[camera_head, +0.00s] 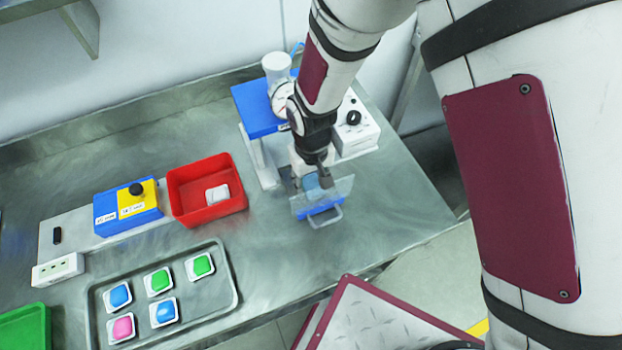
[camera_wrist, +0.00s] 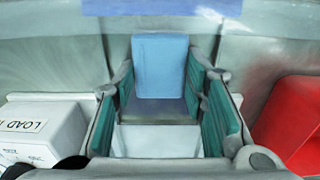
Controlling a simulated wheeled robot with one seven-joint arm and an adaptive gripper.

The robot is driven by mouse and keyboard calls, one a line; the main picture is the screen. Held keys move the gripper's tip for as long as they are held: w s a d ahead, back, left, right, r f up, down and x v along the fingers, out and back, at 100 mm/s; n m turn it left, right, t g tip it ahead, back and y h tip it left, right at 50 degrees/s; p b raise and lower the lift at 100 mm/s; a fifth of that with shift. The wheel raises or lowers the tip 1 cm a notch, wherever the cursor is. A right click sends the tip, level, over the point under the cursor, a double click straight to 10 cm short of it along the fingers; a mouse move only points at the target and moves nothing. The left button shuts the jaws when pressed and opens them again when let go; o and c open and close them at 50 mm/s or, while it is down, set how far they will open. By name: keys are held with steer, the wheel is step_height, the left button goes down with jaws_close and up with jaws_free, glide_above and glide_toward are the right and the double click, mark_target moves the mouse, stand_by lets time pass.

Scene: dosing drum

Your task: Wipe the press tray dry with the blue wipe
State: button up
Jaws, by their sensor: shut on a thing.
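My gripper (camera_head: 325,180) points down at the front of the press (camera_head: 262,110). In the wrist view my gripper (camera_wrist: 166,78) has its teal pads on either side of the light blue wipe (camera_wrist: 160,58), and it is shut on it. In the head view a patch of the wipe (camera_head: 311,182) shows beside the fingers. Just below is the press tray (camera_head: 320,207), with a blue front, a grey handle and a clear panel around it. Whether the wipe touches the tray cannot be told. The tray's surface is mostly hidden.
A white control box (camera_head: 355,125) with a black knob stands right of the press. A red bin (camera_head: 190,210) holding a white piece is to the left. A metal tray (camera_head: 232,275) with several coloured pads lies front left. The steel bench right of the press tray is clear.

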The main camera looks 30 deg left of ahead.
steer(key=shift+w+d+f, duration=0.1)
steer(key=shift+d, duration=0.1)
steer(key=shift+w+d, duration=0.55)
steer(key=shift+w, duration=0.15)
steer(key=shift+a, duration=0.1)
steer(key=shift+s+a+r+p, duration=0.15)
steer(key=shift+s+a+p, duration=0.15)
steer(key=shift+s+a, duration=0.4)
steer(key=shift+s+a+r+p, duration=0.1)
steer(key=shift+s+a+p, duration=0.15)
steer(key=shift+s+a, duration=0.35)
steer(key=shift+w+d+f+b, duration=0.1)
steer(key=shift+w+d+b, duration=0.2)
steer(key=shift+w+d, duration=0.95)
steer(key=shift+s+a, duration=0.1)
steer(key=shift+s, duration=0.05)
